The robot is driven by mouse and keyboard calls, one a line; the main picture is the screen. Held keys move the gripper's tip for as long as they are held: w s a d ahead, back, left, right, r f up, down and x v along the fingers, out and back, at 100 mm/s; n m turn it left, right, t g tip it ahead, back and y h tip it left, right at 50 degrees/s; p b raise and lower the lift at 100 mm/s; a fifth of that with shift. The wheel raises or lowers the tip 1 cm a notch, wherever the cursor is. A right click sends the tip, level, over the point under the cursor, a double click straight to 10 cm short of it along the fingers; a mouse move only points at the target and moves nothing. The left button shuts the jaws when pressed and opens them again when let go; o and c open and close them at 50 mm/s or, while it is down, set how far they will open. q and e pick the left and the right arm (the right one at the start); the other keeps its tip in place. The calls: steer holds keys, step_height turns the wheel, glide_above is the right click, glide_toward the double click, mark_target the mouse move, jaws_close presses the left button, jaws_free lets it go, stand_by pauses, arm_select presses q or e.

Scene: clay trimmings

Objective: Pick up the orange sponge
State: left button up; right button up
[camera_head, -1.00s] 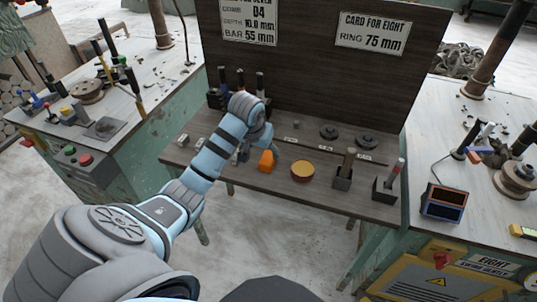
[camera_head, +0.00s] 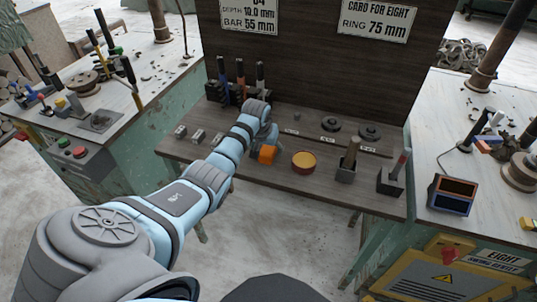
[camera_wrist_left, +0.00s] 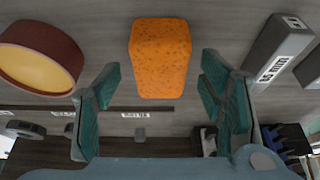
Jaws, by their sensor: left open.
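The orange sponge (camera_head: 267,153) lies on the dark wooden bench, in front of my left gripper (camera_head: 265,138) in the head view. In the left wrist view the sponge (camera_wrist_left: 160,45) is a speckled orange block at top centre. The green fingers of my left gripper (camera_wrist_left: 160,80) are spread wide, one on each side of the sponge's lower part in the picture, with visible gaps and no contact. How far the fingertips are above the bench is hard to tell. My right gripper is not in view.
A round dark-red tub with a yellow top (camera_head: 303,162) stands right of the sponge; it also shows in the wrist view (camera_wrist_left: 40,55). A grey labelled block (camera_wrist_left: 278,45) lies on the other side. Holders with tools (camera_head: 348,165) stand further right. An upright board (camera_head: 310,70) backs the bench.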

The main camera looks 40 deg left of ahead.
mark_target(267, 150)
arm_select(q)
steer(key=c, duration=1.1)
steer(key=shift+r, duration=0.1)
steer(key=shift+c, duration=0.2)
step_height(267, 150, up, 20)
steer(key=p, duration=0.3)
steer(key=shift+p, duration=0.3)
